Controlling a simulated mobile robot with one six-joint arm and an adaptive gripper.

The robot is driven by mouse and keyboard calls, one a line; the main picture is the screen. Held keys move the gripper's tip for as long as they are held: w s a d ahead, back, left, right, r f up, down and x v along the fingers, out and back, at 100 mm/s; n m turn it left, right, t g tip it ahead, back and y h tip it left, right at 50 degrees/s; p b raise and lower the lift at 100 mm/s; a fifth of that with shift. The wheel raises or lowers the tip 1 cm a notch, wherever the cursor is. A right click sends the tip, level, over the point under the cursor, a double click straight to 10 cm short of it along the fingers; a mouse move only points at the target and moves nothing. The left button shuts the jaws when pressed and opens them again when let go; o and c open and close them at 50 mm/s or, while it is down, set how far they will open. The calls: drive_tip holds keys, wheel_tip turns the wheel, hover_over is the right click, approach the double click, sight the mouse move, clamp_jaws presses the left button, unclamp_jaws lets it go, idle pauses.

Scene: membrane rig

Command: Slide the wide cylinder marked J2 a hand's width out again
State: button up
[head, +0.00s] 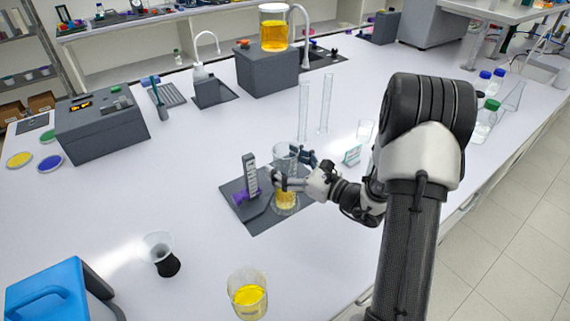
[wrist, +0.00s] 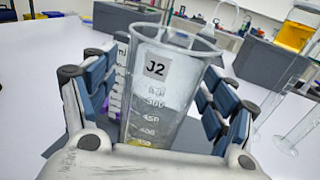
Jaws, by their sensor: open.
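The wide cylinder marked J2 (wrist: 165,95) is clear glass with graduations and a label facing my wrist camera. In the head view the cylinder (head: 285,198) holds yellow liquid and stands on a dark grey plate (head: 262,222), partly hidden by my fingers. My gripper (head: 291,170) is open, with its fingers on both sides of the cylinder's upper part. In the wrist view the gripper (wrist: 165,85) has a blue-and-grey finger left and right of the glass; whether either touches it I cannot tell.
A grey upright with a pale scale (head: 249,174) stands on the plate, left of the cylinder. Two thin tall cylinders (head: 325,105) stand behind. A beaker of yellow liquid (head: 247,295) and a dark-bottomed cup (head: 162,254) stand in front.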

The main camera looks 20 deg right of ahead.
drive_tip(key=shift+c, duration=0.4)
drive_tip(key=c, duration=1.4)
drive_tip(key=shift+s, duration=0.1)
